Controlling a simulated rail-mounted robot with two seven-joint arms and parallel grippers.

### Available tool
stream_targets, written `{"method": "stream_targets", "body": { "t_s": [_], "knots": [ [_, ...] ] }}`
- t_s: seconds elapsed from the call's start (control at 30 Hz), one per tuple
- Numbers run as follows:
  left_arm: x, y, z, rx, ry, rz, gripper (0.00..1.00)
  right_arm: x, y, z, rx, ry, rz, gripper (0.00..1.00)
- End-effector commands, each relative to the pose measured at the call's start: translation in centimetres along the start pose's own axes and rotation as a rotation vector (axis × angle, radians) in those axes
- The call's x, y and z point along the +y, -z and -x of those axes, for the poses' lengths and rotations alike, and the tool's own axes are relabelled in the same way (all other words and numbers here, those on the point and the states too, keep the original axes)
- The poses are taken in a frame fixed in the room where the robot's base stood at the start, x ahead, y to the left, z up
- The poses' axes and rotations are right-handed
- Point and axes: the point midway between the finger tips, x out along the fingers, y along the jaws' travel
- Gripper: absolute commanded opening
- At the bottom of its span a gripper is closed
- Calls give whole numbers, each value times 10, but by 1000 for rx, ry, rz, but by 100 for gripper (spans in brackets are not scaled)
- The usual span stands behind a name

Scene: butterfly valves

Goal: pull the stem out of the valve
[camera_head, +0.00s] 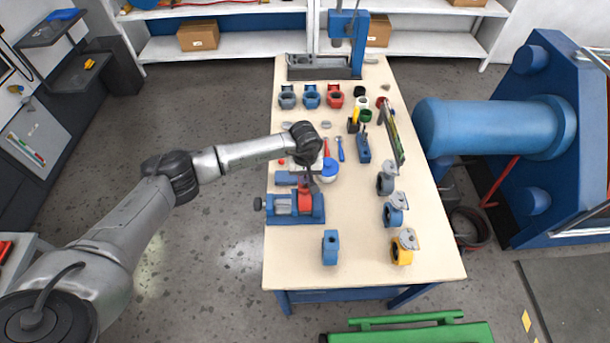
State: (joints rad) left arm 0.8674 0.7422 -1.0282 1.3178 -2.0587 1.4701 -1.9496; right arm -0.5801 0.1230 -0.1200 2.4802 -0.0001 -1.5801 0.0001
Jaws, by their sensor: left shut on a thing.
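A red valve body (305,199) sits in the blue vise (290,221) on the left side of the workbench. My left arm reaches in from the left, and its dark gripper (309,172) is right above the red valve. The gripper is shut on the valve's stem, which is small and mostly hidden by the fingers and wrist. I cannot tell how far the stem sits inside the valve body. My right gripper is not in view.
The workbench (345,279) also holds a blue valve body (330,247), caster wheels (402,246) along the right, hand tools, and a row of valve bodies (311,97) before a blue press (357,45). A large blue machine (480,127) stands right.

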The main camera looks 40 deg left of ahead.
Motion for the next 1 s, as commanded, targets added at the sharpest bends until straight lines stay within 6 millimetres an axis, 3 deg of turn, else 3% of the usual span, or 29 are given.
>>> {"method": "stream_targets", "body": {
  "t_s": [1.0],
  "knots": [
    [1, 0, 7, 0, -4, -1, 0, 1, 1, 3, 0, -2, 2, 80]
  ]
}}
